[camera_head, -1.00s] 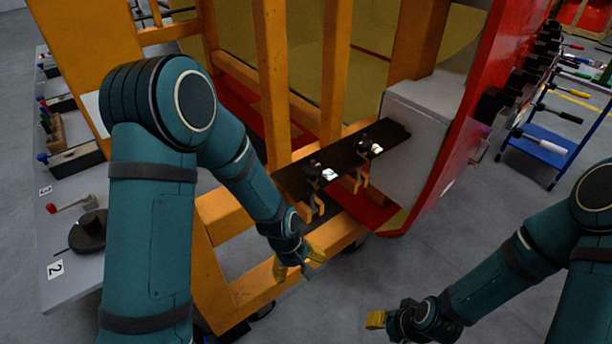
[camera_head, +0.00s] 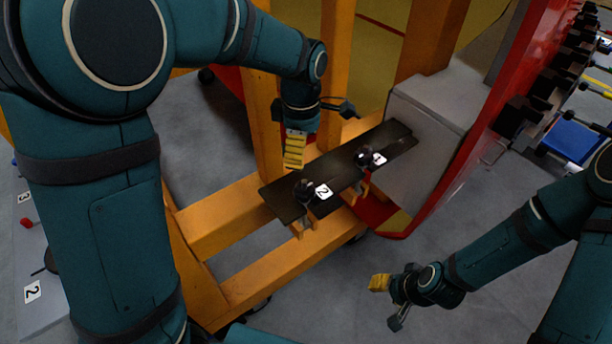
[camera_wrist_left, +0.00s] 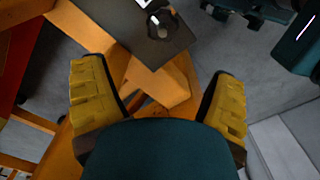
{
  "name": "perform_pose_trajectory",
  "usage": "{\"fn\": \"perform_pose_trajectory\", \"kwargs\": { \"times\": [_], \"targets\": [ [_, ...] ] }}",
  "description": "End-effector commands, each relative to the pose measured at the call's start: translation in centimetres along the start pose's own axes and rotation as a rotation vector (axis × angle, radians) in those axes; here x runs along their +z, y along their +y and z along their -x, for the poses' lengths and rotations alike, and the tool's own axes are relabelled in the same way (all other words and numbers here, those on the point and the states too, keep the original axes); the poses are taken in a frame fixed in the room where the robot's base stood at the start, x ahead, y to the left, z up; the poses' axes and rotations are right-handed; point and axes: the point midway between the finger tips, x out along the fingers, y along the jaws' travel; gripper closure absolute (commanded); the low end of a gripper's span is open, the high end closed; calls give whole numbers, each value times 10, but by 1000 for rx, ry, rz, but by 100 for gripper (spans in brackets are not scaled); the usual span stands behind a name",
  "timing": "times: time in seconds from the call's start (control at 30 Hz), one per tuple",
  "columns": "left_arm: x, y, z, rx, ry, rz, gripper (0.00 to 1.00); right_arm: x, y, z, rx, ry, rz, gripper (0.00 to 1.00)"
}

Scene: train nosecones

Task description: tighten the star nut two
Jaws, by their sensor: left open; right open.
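Star nut two is a black knob (camera_head: 304,190) beside a white tag marked 2 (camera_head: 324,192), on the near-left part of a dark plate (camera_head: 336,171). A black knob on the plate also shows at the top of the left wrist view (camera_wrist_left: 160,23). My left gripper (camera_head: 322,138) is open and empty above the plate's far side, apart from the nut. Its yellow-padded fingers spread wide in the left wrist view (camera_wrist_left: 158,100). My right gripper (camera_head: 388,302) is open and empty over the floor, in front of the plate.
A second black knob (camera_head: 364,156) with a white tag sits farther right on the plate. An orange frame (camera_head: 270,270) supports the plate, with posts behind it. A grey block (camera_head: 428,115) and red panel (camera_head: 480,130) bound the right.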

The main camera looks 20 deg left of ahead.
Motion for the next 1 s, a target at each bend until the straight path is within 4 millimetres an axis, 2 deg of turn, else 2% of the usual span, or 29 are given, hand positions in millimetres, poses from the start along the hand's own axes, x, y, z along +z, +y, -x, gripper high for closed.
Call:
{"fn": "perform_pose_trajectory", "kwargs": {
  "times": [0.6,0.8,1.0],
  "targets": [
    [-1,-1,-109,-5,1,-1,14,2,5,-16,3,1,0,53],
    [0,-1,-130,-4,0,-1,14,2,6,-18,4,0,0,53],
    [0,-1,-135,-1,-1,-2,14,2,6,-18,4,1,0,53]
  ]
}}
